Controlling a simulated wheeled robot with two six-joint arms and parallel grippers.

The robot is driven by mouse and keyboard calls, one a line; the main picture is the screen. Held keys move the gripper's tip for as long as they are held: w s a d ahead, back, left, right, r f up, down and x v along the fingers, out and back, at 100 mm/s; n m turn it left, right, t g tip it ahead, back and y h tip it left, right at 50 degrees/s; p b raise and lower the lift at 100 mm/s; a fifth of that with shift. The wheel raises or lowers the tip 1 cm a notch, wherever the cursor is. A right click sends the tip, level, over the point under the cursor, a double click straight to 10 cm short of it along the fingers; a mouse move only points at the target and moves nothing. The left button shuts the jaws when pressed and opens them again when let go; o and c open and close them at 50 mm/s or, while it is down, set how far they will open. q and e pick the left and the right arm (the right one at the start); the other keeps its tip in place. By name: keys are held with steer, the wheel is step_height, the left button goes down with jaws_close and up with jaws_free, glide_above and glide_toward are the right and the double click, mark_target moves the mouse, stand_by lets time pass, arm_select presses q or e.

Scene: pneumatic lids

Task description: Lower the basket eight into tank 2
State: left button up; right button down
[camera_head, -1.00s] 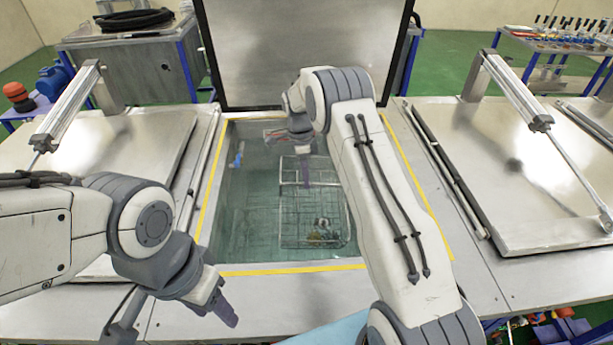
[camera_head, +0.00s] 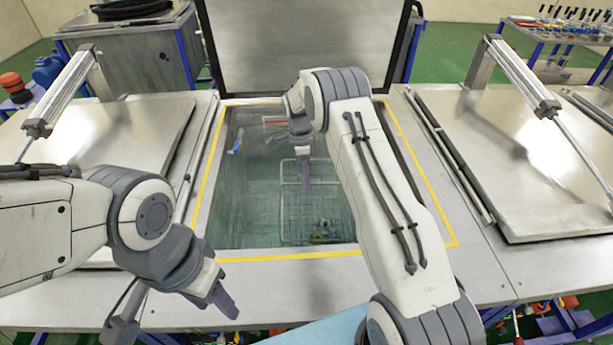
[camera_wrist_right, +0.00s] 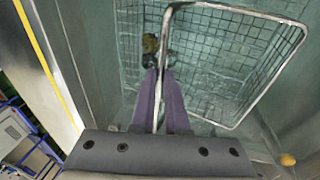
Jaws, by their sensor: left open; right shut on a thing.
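The wire basket (camera_head: 311,213) is inside the open tank with the yellow-edged rim (camera_head: 285,256), below rim level, and looks largely under the greenish water. A few small parts lie at its near end. My right gripper (camera_head: 306,176) reaches down into the tank. In the right wrist view its fingers (camera_wrist_right: 160,88) are shut on a thin metal bar of the basket (camera_wrist_right: 225,62). Whether the basket touches the tank floor cannot be told. My left gripper (camera_head: 229,304) is open and empty in front of the tank's near left corner. My right forearm hides part of the tank's right side.
The tank's raised lid (camera_head: 305,45) stands upright behind the opening. Closed steel lids with pneumatic cylinders lie left (camera_head: 125,140) and right (camera_head: 530,160). A blue object (camera_head: 236,143) is at the tank's left wall. A yellow ball (camera_wrist_right: 287,159) shows in the wrist view.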

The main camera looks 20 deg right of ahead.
steer(key=shift+w+b+x, duration=0.15)
steer(key=shift+b+x, duration=0.25)
steer(key=shift+x, duration=0.4)
steer(key=shift+w+b+x, duration=0.2)
steer(key=shift+b+x, duration=0.2)
steer(key=shift+x, duration=0.4)
steer(key=shift+b+x, duration=0.85)
steer(key=shift+x, duration=0.6)
steer(key=shift+w, duration=0.15)
steer(key=c, duration=0.8)
jaws_free()
steer(key=shift+w, duration=0.1)
steer(key=shift+c, duration=0.2)
steer(key=shift+r, duration=0.1)
steer(key=shift+a, duration=0.1)
